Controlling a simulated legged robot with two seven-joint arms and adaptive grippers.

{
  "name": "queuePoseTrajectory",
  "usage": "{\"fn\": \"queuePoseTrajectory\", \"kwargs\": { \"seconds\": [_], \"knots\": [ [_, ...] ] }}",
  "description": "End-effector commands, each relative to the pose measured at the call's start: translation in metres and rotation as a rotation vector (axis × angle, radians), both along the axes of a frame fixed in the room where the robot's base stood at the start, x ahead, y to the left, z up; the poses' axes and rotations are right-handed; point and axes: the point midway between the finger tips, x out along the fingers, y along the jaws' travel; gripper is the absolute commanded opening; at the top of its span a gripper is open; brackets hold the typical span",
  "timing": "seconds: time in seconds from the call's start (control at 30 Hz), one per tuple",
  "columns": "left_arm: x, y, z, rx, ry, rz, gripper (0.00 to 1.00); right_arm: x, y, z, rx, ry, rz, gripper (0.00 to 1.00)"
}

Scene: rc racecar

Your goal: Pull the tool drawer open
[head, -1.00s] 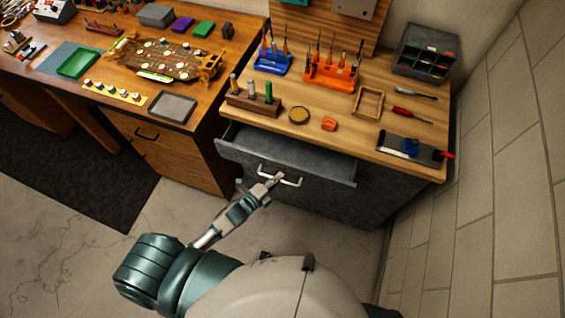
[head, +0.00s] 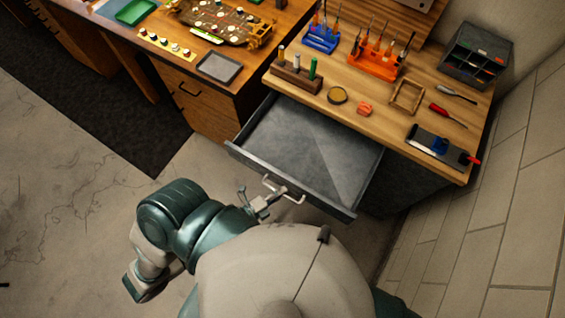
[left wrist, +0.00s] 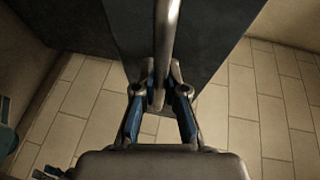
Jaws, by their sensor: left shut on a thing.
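The grey tool drawer (head: 310,150) stands well out from under the wooden-topped bench, and its inside looks empty. Its pale bar handle (head: 284,190) is on the drawer front. My left gripper (head: 264,204) is at the handle's left part. In the left wrist view the two fingers of my left gripper (left wrist: 160,92) are closed around the handle bar (left wrist: 167,45), with the dark drawer front (left wrist: 205,35) behind it. My right gripper is not in view.
On the bench top (head: 385,105) are screwdriver racks, a wooden block (head: 297,77), a small frame (head: 407,97) and a grey organizer (head: 475,55). A brown workbench (head: 215,100) stands at the left. A tiled wall (head: 525,170) bounds the right side.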

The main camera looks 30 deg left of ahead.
Motion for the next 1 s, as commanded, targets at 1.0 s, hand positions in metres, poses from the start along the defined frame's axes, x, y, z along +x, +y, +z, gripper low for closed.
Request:
{"fn": "queuePoseTrajectory", "kwargs": {
  "seconds": [1.0],
  "knots": [
    [-0.046, 0.020, 0.005, 0.000, 0.010, 0.000, 0.37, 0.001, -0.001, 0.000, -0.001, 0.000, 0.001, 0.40]
  ]
}}
